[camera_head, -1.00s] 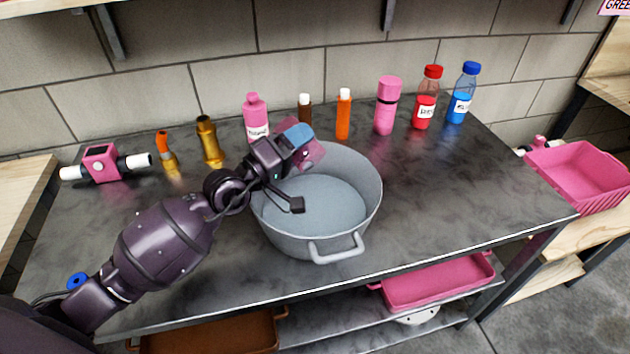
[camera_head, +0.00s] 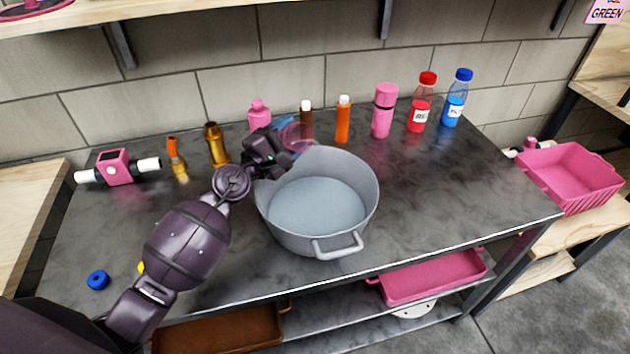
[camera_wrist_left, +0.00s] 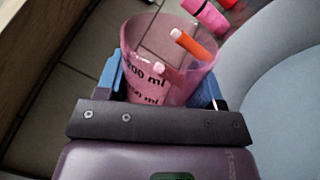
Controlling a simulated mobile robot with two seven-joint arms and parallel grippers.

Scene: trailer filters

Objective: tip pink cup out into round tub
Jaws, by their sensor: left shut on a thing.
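The pink cup (camera_head: 297,136) is see-through, with dark "200 ml" marks in the left wrist view (camera_wrist_left: 143,75). My left gripper (camera_head: 281,143) is shut on it, with blue fingers (camera_wrist_left: 165,88) on both sides of the cup. The gripper holds the cup at the back left rim of the round tub. The round tub (camera_head: 335,240) is a grey-blue basin with a front handle, and its visible floor looks bare. Its pale wall also shows at the right of the left wrist view (camera_wrist_left: 275,70). I cannot tell the cup's exact tilt or whether anything is in it. My right gripper is not in view.
Several bottles stand along the back, including a pink bottle (camera_head: 259,113), brown bottle (camera_head: 306,120), orange bottle (camera_head: 343,122) and red bottle (camera_head: 421,108). A pink device (camera_head: 116,167) sits at the left and a blue ring (camera_head: 97,280) at front left. The table's right side is clear.

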